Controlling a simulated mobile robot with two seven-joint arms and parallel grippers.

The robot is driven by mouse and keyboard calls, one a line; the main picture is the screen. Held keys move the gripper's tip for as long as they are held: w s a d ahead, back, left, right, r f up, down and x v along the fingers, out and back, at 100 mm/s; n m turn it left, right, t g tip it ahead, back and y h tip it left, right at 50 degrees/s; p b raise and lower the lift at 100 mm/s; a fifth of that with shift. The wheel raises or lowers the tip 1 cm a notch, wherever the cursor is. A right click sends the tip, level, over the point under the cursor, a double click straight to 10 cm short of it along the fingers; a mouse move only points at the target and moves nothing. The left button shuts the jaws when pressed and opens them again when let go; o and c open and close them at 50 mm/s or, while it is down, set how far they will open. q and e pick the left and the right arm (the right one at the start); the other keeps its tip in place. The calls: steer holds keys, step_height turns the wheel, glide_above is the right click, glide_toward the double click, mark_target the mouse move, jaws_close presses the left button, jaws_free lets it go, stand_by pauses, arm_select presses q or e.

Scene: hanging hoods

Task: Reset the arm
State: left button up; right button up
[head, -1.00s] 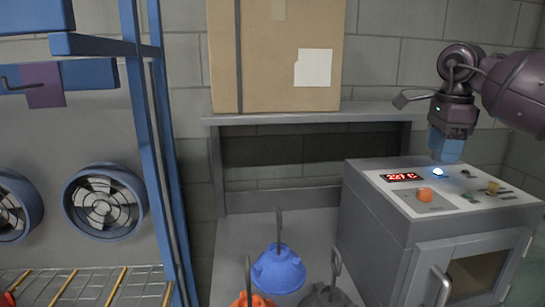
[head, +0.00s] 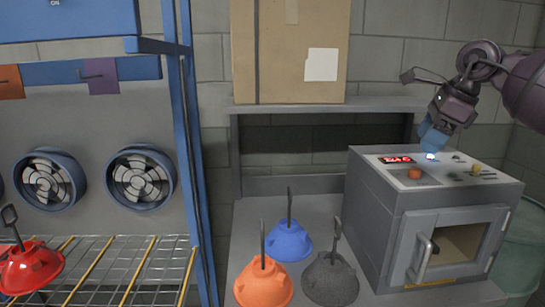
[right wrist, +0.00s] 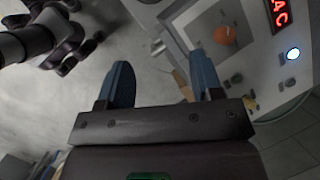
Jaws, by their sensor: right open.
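My right arm comes in from the right in the head view. Its gripper (head: 432,138) has blue fingers and hangs just above the control panel of a grey oven-like machine (head: 372,215). In the right wrist view the two blue fingers (right wrist: 162,85) are apart with nothing between them, so the gripper is open and empty. The panel carries a red lit display (head: 396,160), a glowing white-blue button (head: 431,156) and an orange knob (head: 414,173). The knob also shows beyond the fingers in the right wrist view (right wrist: 224,36). My left gripper is not in the head view.
Blue (head: 288,241), orange (head: 264,284) and dark grey (head: 330,280) hoods with hooks stand on the grey table. A red hood (head: 28,268) is over the wire rack at left. A blue frame post (head: 190,150) and a cardboard box (head: 290,60) stand behind.

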steer(key=a+r+m+t+y, duration=0.3)
steer(key=a+m+t+y, duration=0.3)
steer(key=a+m+y, duration=0.85)
steer(key=s+d+f+m+t+h, duration=0.1)
steer(key=s+f+m+t+h, duration=0.2)
steer(key=f+m, duration=0.65)
steer(key=s+d+f+m+t+h, duration=0.1)
steer(key=f+m+t+h, duration=0.1)
steer(key=f+m+h, duration=0.7)
steer(key=s+d+f+m+t+h, duration=0.1)
steer(key=s+f+m+t, duration=0.15)
steer(key=f+m, duration=0.75)
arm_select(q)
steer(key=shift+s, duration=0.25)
arm_select(e)
steer(key=s+d+f+m+g+h, duration=0.2)
steer(key=s+d+f, duration=0.1)
steer(key=s+f, duration=1)
steer(key=s+d+f+m+g+h, duration=0.3)
steer(key=s+f, duration=1)
steer(key=f, duration=0.1)
steer(key=shift+d+m, duration=0.3)
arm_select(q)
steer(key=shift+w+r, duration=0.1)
